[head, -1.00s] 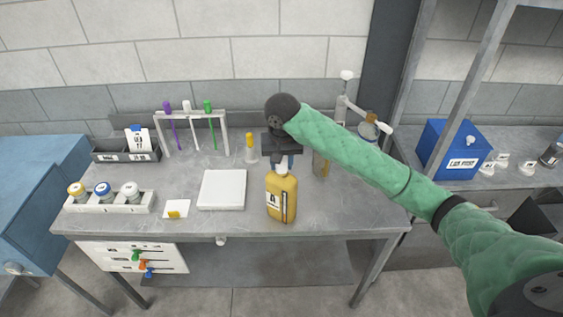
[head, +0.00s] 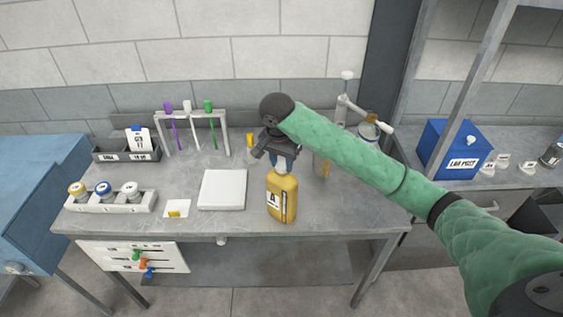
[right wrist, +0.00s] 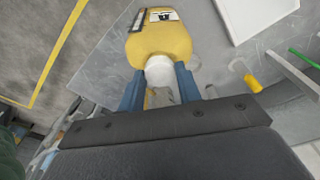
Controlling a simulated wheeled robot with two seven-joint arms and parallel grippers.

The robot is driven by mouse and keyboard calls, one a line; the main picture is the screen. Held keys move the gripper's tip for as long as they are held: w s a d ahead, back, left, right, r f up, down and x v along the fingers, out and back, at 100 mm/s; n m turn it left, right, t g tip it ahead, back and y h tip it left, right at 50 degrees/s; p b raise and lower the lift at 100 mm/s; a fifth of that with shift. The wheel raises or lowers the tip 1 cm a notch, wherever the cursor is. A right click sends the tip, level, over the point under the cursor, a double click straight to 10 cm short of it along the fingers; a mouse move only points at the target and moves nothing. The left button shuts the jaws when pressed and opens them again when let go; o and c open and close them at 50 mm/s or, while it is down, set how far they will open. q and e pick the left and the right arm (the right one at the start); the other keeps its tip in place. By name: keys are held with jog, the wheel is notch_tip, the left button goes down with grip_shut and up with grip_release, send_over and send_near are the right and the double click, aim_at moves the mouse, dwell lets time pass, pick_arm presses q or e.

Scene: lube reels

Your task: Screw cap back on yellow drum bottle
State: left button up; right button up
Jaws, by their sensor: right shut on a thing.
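The yellow drum bottle (head: 281,198) stands upright near the front edge of the workbench, with a label marked "A" on its front. It also shows in the right wrist view (right wrist: 160,38). A white cap (right wrist: 159,71) sits at the bottle's neck. My right gripper (head: 283,163) is above the bottle, pointing down. In the right wrist view its two blue fingers (right wrist: 159,85) are on either side of the white cap, shut on it. Whether the cap's thread is engaged cannot be seen. My left gripper is in neither view.
A white square pad (head: 222,190) lies left of the bottle. A white holder (head: 105,203) with several capped jars is at the left front. A rack (head: 190,113) with colored tools stands behind. A clear container (head: 369,131) is at the back right.

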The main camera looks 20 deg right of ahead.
jog(key=shift+f+m, duration=0.1)
jog(key=shift+m, duration=1.6)
jog(key=shift+m+g, duration=0.5)
jog(key=shift+m, duration=1.8)
jog(key=o, duration=1.3)
jog(key=shift+o, duration=0.2)
jog(key=shift+w, duration=0.1)
jog(key=shift+r, duration=3.05)
